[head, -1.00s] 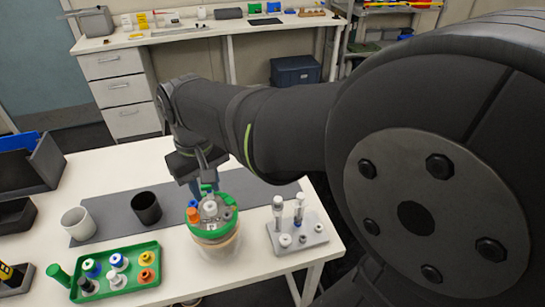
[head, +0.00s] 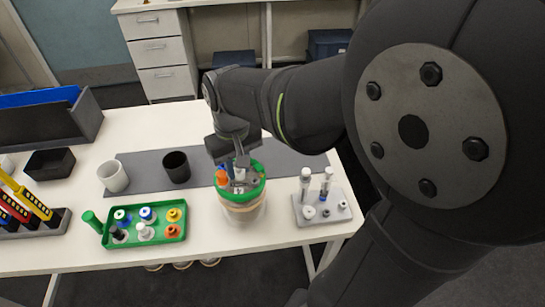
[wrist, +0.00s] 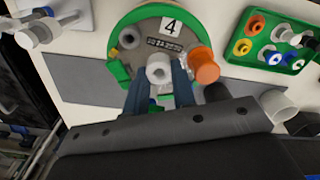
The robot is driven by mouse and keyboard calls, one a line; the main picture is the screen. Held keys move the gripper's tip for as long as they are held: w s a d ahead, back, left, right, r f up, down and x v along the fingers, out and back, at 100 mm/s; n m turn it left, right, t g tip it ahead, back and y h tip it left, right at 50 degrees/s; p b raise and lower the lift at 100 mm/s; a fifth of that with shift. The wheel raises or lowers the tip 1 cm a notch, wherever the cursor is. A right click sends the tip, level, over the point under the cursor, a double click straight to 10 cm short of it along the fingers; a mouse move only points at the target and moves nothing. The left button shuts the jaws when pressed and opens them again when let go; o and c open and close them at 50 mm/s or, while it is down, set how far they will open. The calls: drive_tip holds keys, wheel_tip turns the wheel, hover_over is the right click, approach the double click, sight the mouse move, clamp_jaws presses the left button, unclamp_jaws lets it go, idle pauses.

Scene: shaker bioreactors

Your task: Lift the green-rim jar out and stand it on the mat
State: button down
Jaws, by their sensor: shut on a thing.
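The green-rim jar (head: 262,182) stands near the front of the white table, its lower part pale and see-through with a tan band. In the wrist view its lid (wrist: 136,55) carries a "4" label, an orange cap and a grey port inside the green rim (wrist: 148,14). My gripper (wrist: 158,76) is shut on the white knob (wrist: 158,63) at the lid's middle. In the head view my gripper (head: 241,160) comes down on the lid from behind. The grey mat (head: 143,174) lies behind the jar. I cannot tell whether the jar is raised.
A white cup (head: 113,177) and a black cup (head: 176,167) stand on the mat, left of the jar. A green tray (head: 160,239) of capped bottles is at front left. A grey rack (head: 325,212) with vials stands close on the right. The mat's right part looks clear.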

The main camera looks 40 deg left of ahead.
drive_tip(key=shift+r, duration=0.1)
wheel_tip(320, 180, up, 9)
drive_tip(key=w+d+r, duration=0.1)
drive_tip(key=w+d, duration=0.3)
drive_tip(key=w, duration=0.5)
drive_tip(key=w+d+r+n, duration=0.1)
drive_tip(key=w+d, duration=0.3)
drive_tip(key=w, duration=0.5)
drive_tip(key=w+d+r, duration=0.1)
drive_tip(key=w+d, duration=0.2)
drive_tip(key=w, duration=0.6)
drive_tip(key=s+a+f, duration=0.1)
drive_tip(key=a+f, duration=1)
drive_tip(key=shift+s+f, duration=0.2)
drive_tip(key=shift+a+f, duration=0.1)
drive_tip(key=shift+f, duration=0.05)
drive_tip(key=c, duration=1.2)
unclamp_jaws()
